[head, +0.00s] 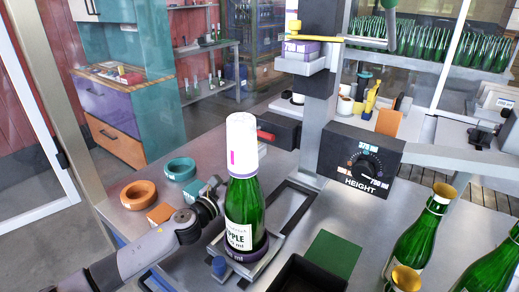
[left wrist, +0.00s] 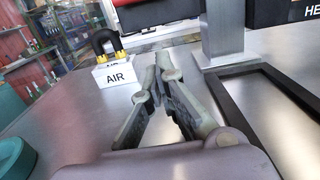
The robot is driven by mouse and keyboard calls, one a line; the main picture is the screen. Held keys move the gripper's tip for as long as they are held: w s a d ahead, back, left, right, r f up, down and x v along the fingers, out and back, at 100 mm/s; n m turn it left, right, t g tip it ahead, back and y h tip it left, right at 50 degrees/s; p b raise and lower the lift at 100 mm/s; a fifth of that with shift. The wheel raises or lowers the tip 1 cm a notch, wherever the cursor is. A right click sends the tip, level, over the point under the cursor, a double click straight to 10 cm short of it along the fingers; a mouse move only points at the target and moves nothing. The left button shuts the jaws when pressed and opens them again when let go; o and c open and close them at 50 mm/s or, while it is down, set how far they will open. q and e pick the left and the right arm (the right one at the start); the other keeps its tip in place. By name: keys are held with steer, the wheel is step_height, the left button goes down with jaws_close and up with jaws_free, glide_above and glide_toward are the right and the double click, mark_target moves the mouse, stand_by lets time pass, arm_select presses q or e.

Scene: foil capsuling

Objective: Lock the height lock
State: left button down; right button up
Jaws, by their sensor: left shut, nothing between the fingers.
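A red handle (head: 266,136) sticks out to the left from a black block (head: 285,131) on the grey column, probably the height lock. The black HEIGHT dial panel (head: 360,160) is fixed right of the column. A green bottle (head: 243,205) with a white cap (head: 241,145) stands upright in the holder below. My left gripper (head: 213,187) is low, just left of the bottle and apart from the red handle, its fingertips partly hard to make out. In the left wrist view its fingers (left wrist: 165,62) are closed together and empty. My right gripper is not in view.
An orange ring (head: 138,194), a teal ring (head: 179,169) and an orange block (head: 160,213) lie on the metal table at left. An AIR-labelled block (left wrist: 116,74) stands beyond my fingers. A black tray (head: 305,277) and gold-topped bottles (head: 420,230) are at front right.

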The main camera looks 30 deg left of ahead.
mark_target(265, 133)
arm_select(q)
steer(key=w, duration=0.2)
steer(key=w+p, duration=0.1)
steer(key=w, duration=0.1)
steer(key=w+d, duration=0.1)
steer(key=w, duration=0.2)
steer(key=shift+r, duration=0.35)
steer(key=r+p, duration=0.3)
steer(key=shift+w+r, duration=0.2)
steer(key=shift+r, duration=0.1)
steer(key=shift+d, duration=0.1)
